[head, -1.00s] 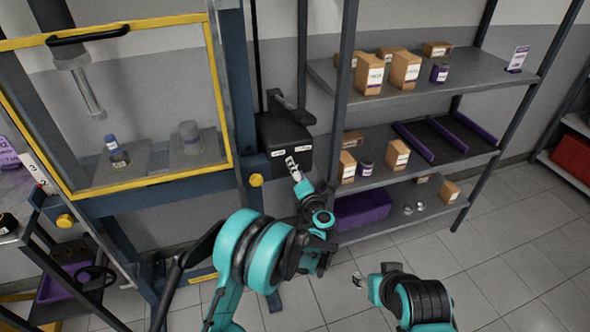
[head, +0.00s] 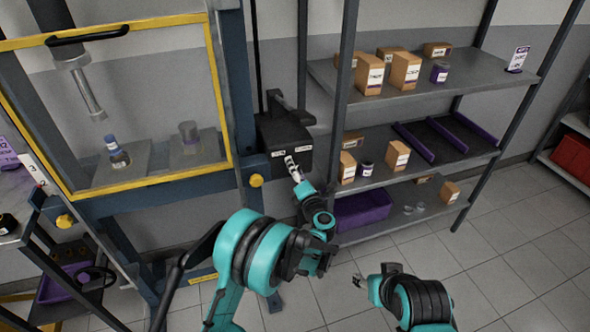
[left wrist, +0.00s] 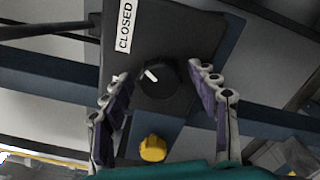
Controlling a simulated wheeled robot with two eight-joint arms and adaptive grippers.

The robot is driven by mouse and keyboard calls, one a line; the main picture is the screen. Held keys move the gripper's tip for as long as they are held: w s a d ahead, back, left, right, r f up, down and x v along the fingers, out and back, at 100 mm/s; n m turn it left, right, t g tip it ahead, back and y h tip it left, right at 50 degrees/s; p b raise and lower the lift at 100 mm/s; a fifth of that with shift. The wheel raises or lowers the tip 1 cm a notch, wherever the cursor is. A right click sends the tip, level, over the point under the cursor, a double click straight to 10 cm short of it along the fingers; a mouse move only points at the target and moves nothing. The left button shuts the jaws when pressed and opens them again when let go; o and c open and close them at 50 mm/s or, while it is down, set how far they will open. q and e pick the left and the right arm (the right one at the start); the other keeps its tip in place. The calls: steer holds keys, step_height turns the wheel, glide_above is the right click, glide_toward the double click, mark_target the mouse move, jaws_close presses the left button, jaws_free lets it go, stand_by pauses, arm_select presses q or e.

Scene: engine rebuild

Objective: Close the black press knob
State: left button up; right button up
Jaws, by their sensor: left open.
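The black press knob (left wrist: 158,78) shows in the left wrist view on the face of a dark box, with a white pointer mark aimed at its upper left. A white label reading CLOSED (left wrist: 125,26) sits above and left of it. My left gripper (left wrist: 163,92) is open, with one finger on each side of the knob; I cannot tell whether they touch it. In the head view the left gripper (head: 291,166) is at the front of the black box (head: 284,138) and hides the knob. My right gripper (head: 370,282) is low, above the floor, away from the press.
The press frame with its yellow-edged guard (head: 165,178) stands left. A yellow knob (head: 256,181) is beside the box and also below the black knob in the left wrist view (left wrist: 152,148). A shelf rack (head: 420,176) with boxes stands close on the right.

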arm_select(q)
steer(key=v, duration=1.1)
steer(key=shift+s, duration=0.35)
steer(key=shift+d, duration=0.1)
